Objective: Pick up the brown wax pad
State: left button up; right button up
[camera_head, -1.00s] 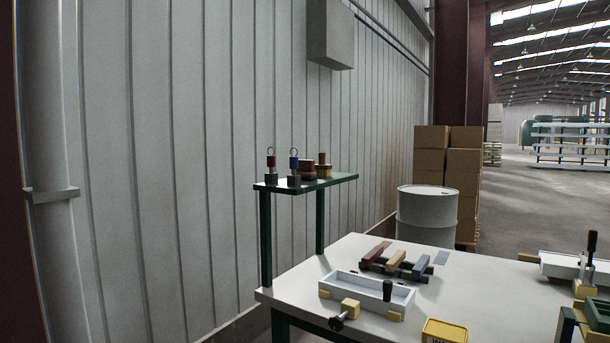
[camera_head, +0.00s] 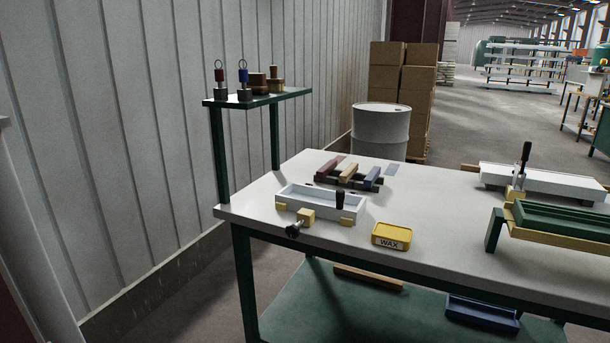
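A yellow box labelled WAX (camera_head: 391,236) sits on the near part of the white worktable (camera_head: 440,250); its top looks closed and no pad shows in it. I cannot tell for sure which thing is the brown wax pad. Brown block-like pieces (camera_head: 259,84) stand on the small green shelf at the left. A dark rack on the table holds a reddish-brown bar (camera_head: 331,166), a tan bar (camera_head: 349,172) and a blue bar (camera_head: 371,178). Neither of my grippers is in view.
A white tray (camera_head: 305,199) with a clamp lies left of the wax box. A white fixture (camera_head: 545,184) and a green fixture (camera_head: 560,220) stand at the right. Two weights with ring handles stand on the shelf (camera_head: 285,95). A drum (camera_head: 380,130) is behind the table.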

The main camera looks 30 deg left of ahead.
aim_at(257, 82)
jog(key=i+j+z, duration=0.15)
jog(key=i+j, duration=0.15)
jog(key=i+j+z, duration=0.15)
jog(key=j, duration=0.25)
jog(key=i+j+z, duration=0.15)
jog(key=i+j, duration=0.15)
jog(key=j, duration=0.1)
